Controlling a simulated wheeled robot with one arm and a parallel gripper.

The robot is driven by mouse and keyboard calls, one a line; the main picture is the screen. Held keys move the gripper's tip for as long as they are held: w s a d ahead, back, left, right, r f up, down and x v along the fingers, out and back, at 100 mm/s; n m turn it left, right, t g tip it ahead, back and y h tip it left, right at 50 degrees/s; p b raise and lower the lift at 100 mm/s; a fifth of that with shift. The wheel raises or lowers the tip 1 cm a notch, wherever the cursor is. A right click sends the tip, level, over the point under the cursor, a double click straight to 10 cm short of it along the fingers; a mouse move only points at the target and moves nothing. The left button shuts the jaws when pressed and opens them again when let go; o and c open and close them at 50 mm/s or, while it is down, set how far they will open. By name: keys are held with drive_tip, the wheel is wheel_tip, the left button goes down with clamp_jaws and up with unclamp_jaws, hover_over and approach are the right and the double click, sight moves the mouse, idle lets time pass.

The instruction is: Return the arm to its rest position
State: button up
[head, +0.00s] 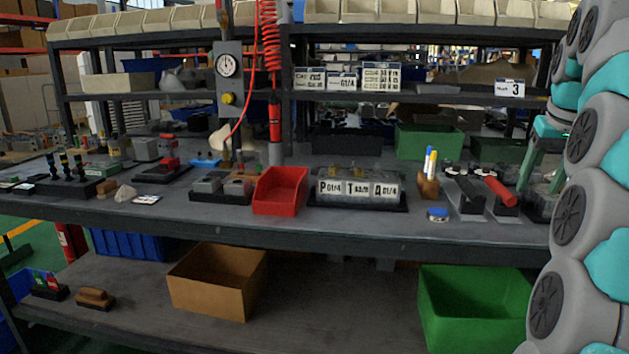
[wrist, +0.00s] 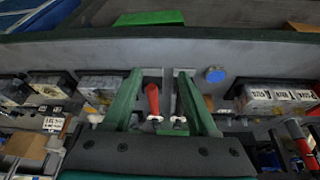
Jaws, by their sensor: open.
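My arm fills the right edge of the head view, with grey and teal links. My gripper (wrist: 160,74) shows in the wrist view as two green fingers standing apart with nothing held between them. It also shows partly in the head view (head: 540,185), pointing down over the right end of the bench. A red-handled valve block (head: 497,189) lies on the bench just left of it. In the wrist view the red handle (wrist: 153,100) appears between the fingers, beyond them. Whether the fingers touch anything cannot be told.
A cardboard box (head: 217,281) and green bin (head: 474,305) stand below. The bench front is mostly clear.

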drive_tip(key=s+a+f+n+g+y, duration=0.1)
drive_tip(key=s+a+f, duration=0.3)
drive_tip(key=a+f, duration=0.45)
drive_tip(key=s+a+f+n+g+y, duration=0.15)
drive_tip(key=s+a+f, duration=0.3)
drive_tip(key=a, duration=0.75)
drive_tip(key=s+a+f+g, duration=0.1)
drive_tip(key=s+a+f, duration=0.3)
drive_tip(key=s+f, duration=0.5)
drive_tip(key=s+a+f+n+g, duration=0.1)
drive_tip(key=s+a+f+g, duration=0.1)
drive_tip(key=s+a+f, duration=0.3)
drive_tip(key=s+f, duration=0.4)
drive_tip(key=s, duration=0.4)
drive_tip(key=shift+a+f+h, duration=0.2)
drive_tip(key=shift+h, duration=0.15)
